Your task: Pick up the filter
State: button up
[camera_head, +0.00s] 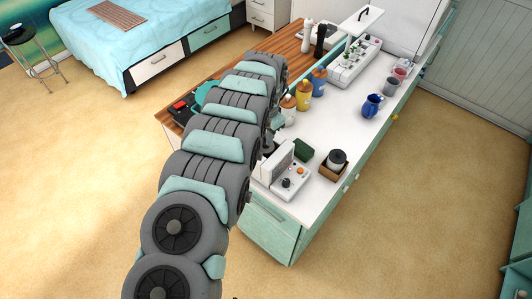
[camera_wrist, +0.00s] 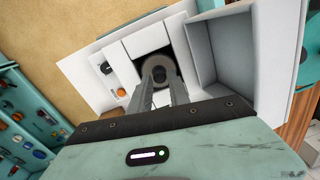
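A round grey ring-shaped part with a dark centre (camera_wrist: 160,68), which looks like the filter, sits in a dark square recess of a white device (camera_wrist: 131,72) in the wrist view. My gripper (camera_wrist: 160,82) points down at it, with its two grey fingers apart and their tips close to the ring. I cannot tell whether the tips touch the ring. In the head view the white device (camera_head: 291,182) with its orange knob stands at the near end of the white counter. There my arm hides the gripper, and I cannot make out the filter.
A dark round jar in a brown holder (camera_head: 335,164) and a dark green box (camera_head: 303,149) stand close to the device. Several coloured canisters (camera_head: 303,96) and a blue jug (camera_head: 372,105) stand farther back. Some white countertop (camera_head: 338,123) is free between them.

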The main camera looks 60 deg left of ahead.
aim_at(266, 152)
jog(key=shift+f, duration=1.4)
jog(key=shift+c, duration=0.2)
grip_shut()
